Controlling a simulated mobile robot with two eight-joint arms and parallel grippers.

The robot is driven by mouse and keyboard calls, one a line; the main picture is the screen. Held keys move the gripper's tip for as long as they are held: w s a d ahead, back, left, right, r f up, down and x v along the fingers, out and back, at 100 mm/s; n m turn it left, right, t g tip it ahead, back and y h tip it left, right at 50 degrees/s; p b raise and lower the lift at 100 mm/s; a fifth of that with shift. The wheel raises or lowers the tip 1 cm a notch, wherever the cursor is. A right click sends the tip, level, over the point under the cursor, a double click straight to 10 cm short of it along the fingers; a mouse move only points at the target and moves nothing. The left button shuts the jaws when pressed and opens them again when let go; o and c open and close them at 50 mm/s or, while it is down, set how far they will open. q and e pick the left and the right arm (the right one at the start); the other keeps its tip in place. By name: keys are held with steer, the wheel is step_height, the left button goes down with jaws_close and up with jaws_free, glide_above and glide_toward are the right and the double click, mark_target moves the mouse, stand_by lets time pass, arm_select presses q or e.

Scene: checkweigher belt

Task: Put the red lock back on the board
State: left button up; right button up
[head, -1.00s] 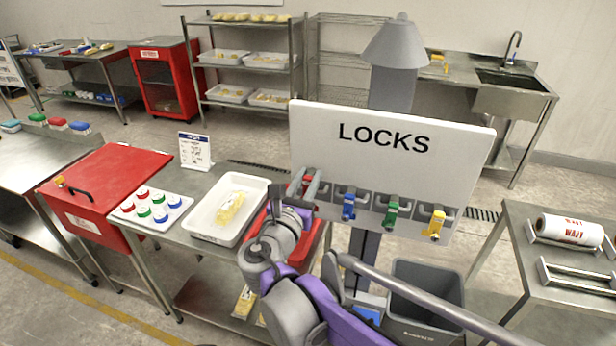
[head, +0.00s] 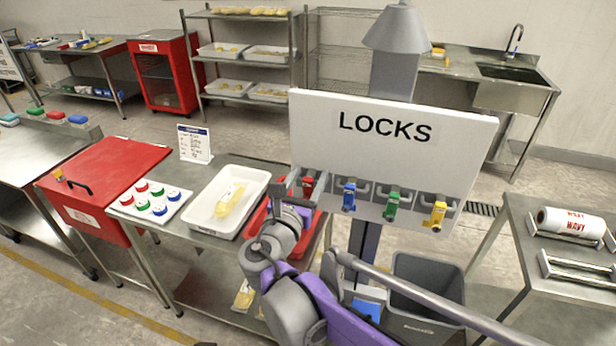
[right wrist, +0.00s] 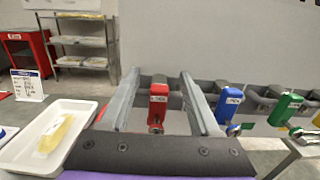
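The white LOCKS board (head: 400,150) stands in front of me with a grey strip of hooks along its lower edge. The red lock (head: 308,184) hangs upright at the leftmost hook, in line with the others; it also shows in the right wrist view (right wrist: 158,104). My right gripper (head: 301,185) is open at that hook. In the right wrist view its fingers (right wrist: 160,78) stand on both sides of the red lock, with gaps visible. Whether the shackle is fully over the hook is hard to tell. My left gripper is not in view.
The blue lock (head: 348,196), green lock (head: 392,206) and yellow lock (head: 438,215) hang to the right. A white tray (head: 258,184) with a yellow pack and a red bin (head: 258,222) lie left of the board. A grey bin (head: 425,275) stands below it.

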steer(key=b+v, duration=0.1)
steer(key=v, duration=1)
steer(key=s+d+f+m+g, duration=0.3)
steer(key=d+f+m+g, duration=0.2)
steer(key=d+f+m, duration=0.4)
steer(key=s+d+f+m+g, duration=0.35)
steer(key=d+f+m, duration=0.3)
steer(key=d, duration=0.35)
steer(key=s+d+f+m+g+y, duration=0.2)
steer(key=s+f+m+y, duration=0.3)
steer(key=s+f+m, duration=0.5)
steer(key=shift+s+f+m+g+y, duration=0.15)
steer(key=shift+s+m+g+y, duration=0.45)
steer(key=shift+m, duration=2.85)
steer(key=shift+w+d+h, duration=0.15)
steer(key=shift+h, duration=0.15)
